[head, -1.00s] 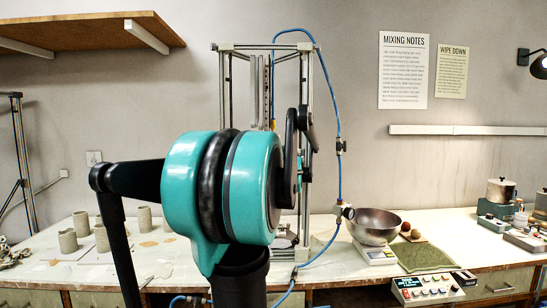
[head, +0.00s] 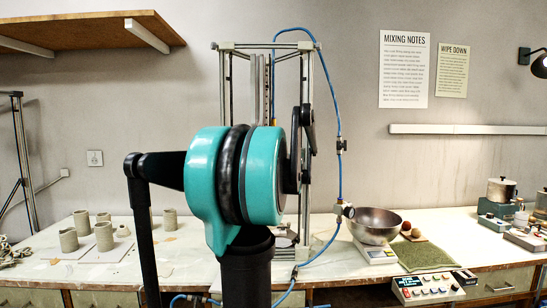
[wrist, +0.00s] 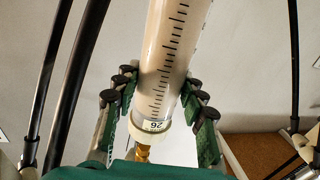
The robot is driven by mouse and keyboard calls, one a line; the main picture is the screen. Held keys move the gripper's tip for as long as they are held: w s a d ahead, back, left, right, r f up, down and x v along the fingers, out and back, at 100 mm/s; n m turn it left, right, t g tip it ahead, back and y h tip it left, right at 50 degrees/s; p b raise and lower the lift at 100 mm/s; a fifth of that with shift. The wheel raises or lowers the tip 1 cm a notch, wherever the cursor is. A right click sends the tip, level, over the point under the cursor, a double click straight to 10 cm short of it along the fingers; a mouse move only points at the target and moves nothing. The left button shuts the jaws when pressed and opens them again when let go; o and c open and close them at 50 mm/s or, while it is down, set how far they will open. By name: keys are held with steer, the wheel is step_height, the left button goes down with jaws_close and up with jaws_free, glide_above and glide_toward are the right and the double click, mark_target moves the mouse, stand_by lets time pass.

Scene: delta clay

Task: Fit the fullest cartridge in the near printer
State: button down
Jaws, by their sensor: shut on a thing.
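My gripper (wrist: 158,90) is shut on a cartridge (wrist: 170,45) in the wrist view. The cartridge is a clear tube with black scale marks and pale clay inside. It has a pale collar with a small number label and a brass-coloured tip at the lower end. The green finger pads are on both sides of it. In the head view my teal arm hides the gripper and the cartridge. A tall metal-framed printer (head: 226,100) stands on the bench behind my arm; its middle is largely hidden.
Thin black rods (wrist: 67,95) pass close on both sides in the wrist view. A blue hose (head: 339,110) hangs at the printer's right. Right of it are a steel bowl (head: 375,228) and a control box (head: 432,288). Clay cups (head: 104,236) stand at left.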

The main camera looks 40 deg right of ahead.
stand_by(0.4)
steer(key=c, duration=0.8)
jaws_free()
step_height(320, 180, up, 10)
steer(key=shift+f, duration=0.1)
